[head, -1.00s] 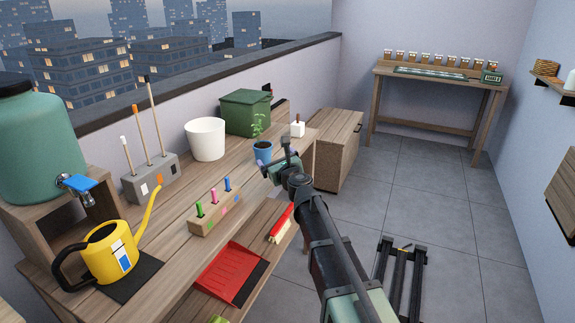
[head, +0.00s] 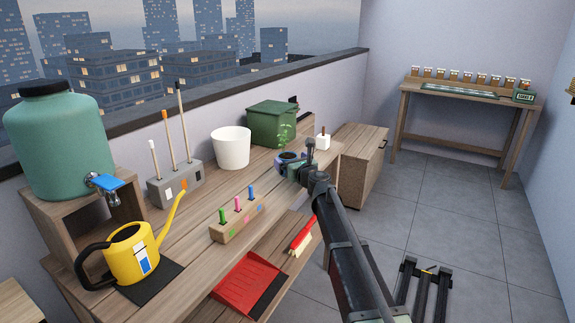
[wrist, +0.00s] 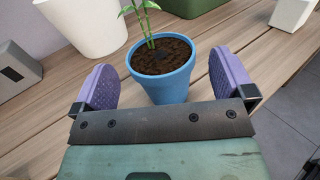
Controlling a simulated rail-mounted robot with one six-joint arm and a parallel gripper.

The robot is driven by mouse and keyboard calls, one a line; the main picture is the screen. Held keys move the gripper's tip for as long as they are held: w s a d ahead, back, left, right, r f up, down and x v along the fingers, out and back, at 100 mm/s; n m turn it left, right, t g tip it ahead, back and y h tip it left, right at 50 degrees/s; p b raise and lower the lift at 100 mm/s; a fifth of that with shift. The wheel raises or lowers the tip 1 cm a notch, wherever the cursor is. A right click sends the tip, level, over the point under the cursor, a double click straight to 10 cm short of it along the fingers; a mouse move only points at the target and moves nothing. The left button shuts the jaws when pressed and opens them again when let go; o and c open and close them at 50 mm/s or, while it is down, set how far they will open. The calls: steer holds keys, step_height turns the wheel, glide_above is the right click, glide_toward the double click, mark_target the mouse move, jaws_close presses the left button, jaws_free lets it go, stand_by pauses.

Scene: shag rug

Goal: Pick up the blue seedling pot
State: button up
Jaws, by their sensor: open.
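The blue seedling pot (wrist: 165,88) stands upright on the wooden bench in the wrist view, with dark soil and a green seedling in it. My gripper (wrist: 168,82) is open, with one purple finger pad on each side of the pot. A gap shows between each pad and the pot. In the head view my gripper (head: 292,160) is at the far part of the bench and hides most of the pot. The seedling (head: 283,135) shows above it.
A white pot (head: 231,148) and a green bin (head: 271,122) stand behind the seedling. A white block-like item with a brown top (head: 323,142) is to the right. A wooden holder with coloured markers (head: 238,222) is nearer on the bench.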

steer(key=shift+w+a, duration=0.25)
steer(key=shift+w, duration=0.45)
steer(key=shift+s, duration=0.1)
steer(key=c, duration=1)
steer(key=shift+r, duration=0.1)
step_height(320, 180, up, 20)
steer(key=p, duration=2)
steer(key=shift+r, duration=0.1)
